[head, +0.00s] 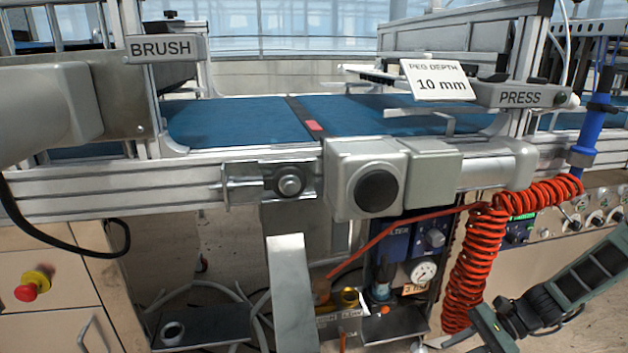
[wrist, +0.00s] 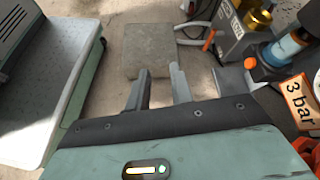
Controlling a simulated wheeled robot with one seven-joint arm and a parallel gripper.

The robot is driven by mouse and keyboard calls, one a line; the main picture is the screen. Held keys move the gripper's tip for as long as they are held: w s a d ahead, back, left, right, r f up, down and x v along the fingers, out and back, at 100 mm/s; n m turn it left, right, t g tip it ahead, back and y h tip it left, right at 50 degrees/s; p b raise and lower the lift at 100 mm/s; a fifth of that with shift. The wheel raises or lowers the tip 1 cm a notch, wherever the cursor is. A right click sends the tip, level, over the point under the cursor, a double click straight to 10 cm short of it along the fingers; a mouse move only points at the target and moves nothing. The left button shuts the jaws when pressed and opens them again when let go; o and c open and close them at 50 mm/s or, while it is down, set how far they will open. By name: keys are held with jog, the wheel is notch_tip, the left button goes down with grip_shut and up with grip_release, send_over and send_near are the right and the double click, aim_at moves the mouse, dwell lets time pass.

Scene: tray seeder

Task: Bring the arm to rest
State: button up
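My gripper (wrist: 160,75) shows in the wrist view with its two grey fingers apart and nothing between them. It points down toward the floor, where a square grey slab (wrist: 148,50) lies beyond the fingertips. In the head view part of my arm shows at the lower right, beside the red coiled hose; the fingertips cannot be made out there.
The seeder line with its blue belt (head: 235,120) crosses the head view. A red coiled hose (head: 470,270) hangs at the right. A pressure gauge (head: 422,271) sits below the line. In the wrist view a "3 bar" tag (wrist: 298,103) is close at the right.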

jog(key=s+a+r+n+g+h, duration=0.2)
jog(key=s+a+r+n+h, duration=0.2)
jog(key=a+r+n, duration=0.3)
jog(key=s+a+r+n+g+h, duration=0.1)
jog(key=s+a+r+n+h, duration=0.4)
jog(key=r, duration=0.3)
jog(key=s+a+r+n+t+h, duration=0.3)
jog(key=s+a+r+n+t, duration=0.15)
jog(key=s+r+n, duration=0.7)
notch_tip(320, 180, up, 36)
jog(key=s+m+p, duration=0.1)
jog(key=m+p, duration=0.1)
jog(key=p, duration=3.6)
jog(key=shift+s, duration=0.35)
